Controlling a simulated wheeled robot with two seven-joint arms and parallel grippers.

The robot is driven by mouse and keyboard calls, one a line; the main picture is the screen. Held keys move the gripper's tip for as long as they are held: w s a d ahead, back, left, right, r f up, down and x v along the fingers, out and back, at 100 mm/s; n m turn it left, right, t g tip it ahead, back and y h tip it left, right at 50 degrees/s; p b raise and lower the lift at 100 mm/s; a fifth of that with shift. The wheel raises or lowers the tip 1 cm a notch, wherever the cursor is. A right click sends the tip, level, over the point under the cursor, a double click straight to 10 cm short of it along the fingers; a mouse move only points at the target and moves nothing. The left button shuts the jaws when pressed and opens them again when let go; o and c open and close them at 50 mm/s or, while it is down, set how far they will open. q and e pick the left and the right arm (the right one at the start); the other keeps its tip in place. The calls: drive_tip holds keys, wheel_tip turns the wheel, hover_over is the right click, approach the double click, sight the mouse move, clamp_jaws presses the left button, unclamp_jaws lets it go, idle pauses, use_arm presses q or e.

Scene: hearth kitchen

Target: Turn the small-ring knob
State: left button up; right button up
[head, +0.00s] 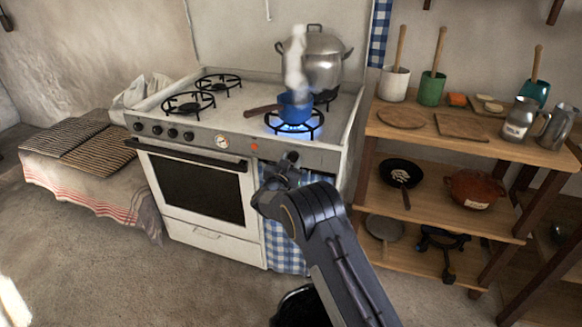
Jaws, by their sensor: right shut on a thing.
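The white stove (200,225) has a front panel with several black knobs (172,133) at its left, a round dial (221,142) and a red light (255,147). My right gripper (288,164) is at the right end of this panel, shut on a dark knob (292,156) there, which I take to be the small-ring knob. The gripper hides part of it, so its pointer cannot be read. Above it, the front right ring (310,128) burns with a blue flame under a small blue pan (294,106). My left gripper is not in view.
Steam rises from the blue pan, and its handle (262,110) points left. A large lidded pot (318,62) stands behind it. A wooden shelf (450,140) with pots and utensils stands close on the right. A checked cloth (283,245) hangs below the panel.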

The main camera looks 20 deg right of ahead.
drive_tip(key=m+b, duration=0.4)
drive_tip(key=b, duration=0.1)
drive_tip(key=m+b, duration=0.4)
drive_tip(key=m, duration=0.1)
drive_tip(key=m+b, duration=0.4)
drive_tip(key=b, duration=0.1)
drive_tip(key=shift+f+m+b, duration=0.3)
drive_tip(key=shift+m, duration=0.1)
drive_tip(key=m+b, duration=0.3)
drive_tip(key=shift+m, duration=0.3)
drive_tip(key=m+b, duration=0.3)
drive_tip(key=shift+m, duration=0.3)
drive_tip(key=shift+m+b, duration=1)
drive_tip(key=shift+m, duration=0.2)
drive_tip(key=shift+r+m+b, duration=0.15)
drive_tip(key=shift+m+b, duration=0.7)
drive_tip(key=shift+m, duration=0.35)
drive_tip(key=o, duration=1)
